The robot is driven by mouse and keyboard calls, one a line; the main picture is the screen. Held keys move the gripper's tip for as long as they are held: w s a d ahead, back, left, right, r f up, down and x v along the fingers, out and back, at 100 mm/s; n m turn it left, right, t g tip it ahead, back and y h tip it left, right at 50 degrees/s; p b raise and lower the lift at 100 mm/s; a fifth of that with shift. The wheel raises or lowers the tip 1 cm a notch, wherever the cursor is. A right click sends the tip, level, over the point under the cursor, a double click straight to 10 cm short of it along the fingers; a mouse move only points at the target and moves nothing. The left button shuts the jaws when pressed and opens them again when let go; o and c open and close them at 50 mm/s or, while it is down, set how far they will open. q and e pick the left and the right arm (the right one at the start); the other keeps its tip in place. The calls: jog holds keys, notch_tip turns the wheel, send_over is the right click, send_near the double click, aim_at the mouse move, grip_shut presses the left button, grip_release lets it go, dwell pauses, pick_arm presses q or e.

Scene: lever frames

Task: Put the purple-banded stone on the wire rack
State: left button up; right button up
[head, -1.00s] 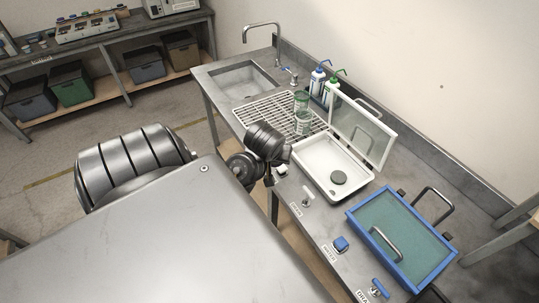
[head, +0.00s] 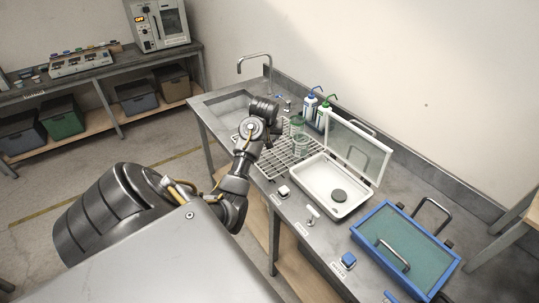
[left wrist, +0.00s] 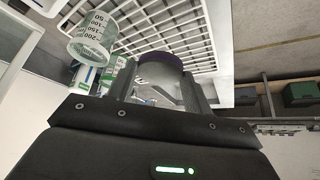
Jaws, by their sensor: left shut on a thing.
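My left gripper (left wrist: 162,78) is shut on the purple-banded stone (left wrist: 160,60), whose purple band shows at its top edge between the two fingers in the left wrist view. The wire rack (left wrist: 182,28) shows beyond the stone there; I cannot tell the gap between them. In the head view the rack (head: 279,158) lies on the bench beside the sink, and my left arm reaches over its left end, hiding the fingers and stone. My right gripper is not in view.
A clear graduated beaker (left wrist: 92,38) stands by the rack, also seen in the head view (head: 299,137). A white open-lidded box (head: 325,203) holding a dark disc (head: 338,195), wash bottles (head: 309,104), the sink (head: 228,107) and a blue-framed case (head: 390,220) are nearby.

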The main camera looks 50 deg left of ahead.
pick_arm(q)
jog(key=w+d+r+m, duration=0.1)
jog(key=w+d+r, duration=0.1)
jog(key=w, duration=0.4)
jog(key=w+d+r+m, duration=0.1)
jog(key=w+r, duration=0.1)
jog(key=w, duration=0.4)
jog(key=d+r+m+t+h, duration=0.25)
jog(key=d+m, duration=0.35)
jog(key=d, duration=1.6)
jog(key=s+d+r+m+g+h, duration=0.25)
jog(key=s+d+m+h, duration=0.25)
jog(key=s+d+m, duration=0.55)
jog(key=s+d+f+m+g+h+b, duration=0.1)
jog(key=s+d+f+b, duration=0.2)
jog(key=s+f+b, duration=0.6)
jog(key=shift+s+f+b, duration=0.35)
jog(key=shift+s+b, duration=0.15)
jog(key=shift+s, duration=0.65)
